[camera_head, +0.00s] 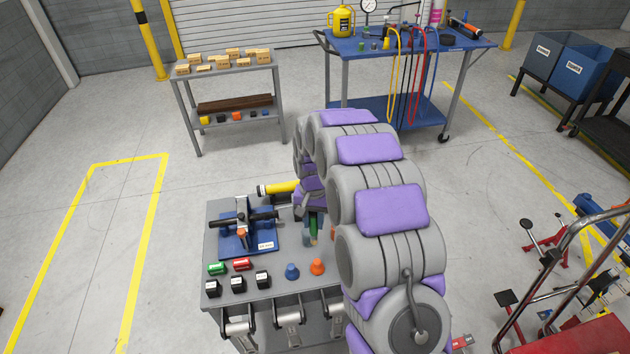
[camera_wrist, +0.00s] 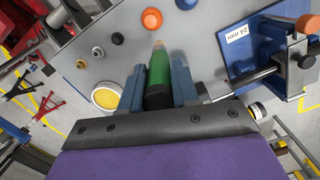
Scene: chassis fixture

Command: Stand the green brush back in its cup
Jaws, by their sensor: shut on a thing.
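The green brush (camera_wrist: 158,70) is between the two blue fingers of my gripper (camera_wrist: 157,80) in the wrist view. Its dark end is toward the palm and its tan tip points away, toward the grey bench top. In the head view my gripper (camera_head: 314,232) is over the bench, and a bit of the green brush (camera_head: 313,220) shows between the fingers. A round, pale-rimmed thing with a yellow middle (camera_wrist: 106,97) is beside the left finger in the wrist view; I cannot tell if it is the cup. My arm hides part of the bench in the head view.
A blue fixture (camera_head: 262,240) with a dark bar stands left of my gripper. An orange knob (camera_head: 317,267) and a blue knob (camera_head: 292,272) stand near the front. Black blocks (camera_head: 238,285) are front left. A yellow cylinder (camera_head: 280,188) lies behind.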

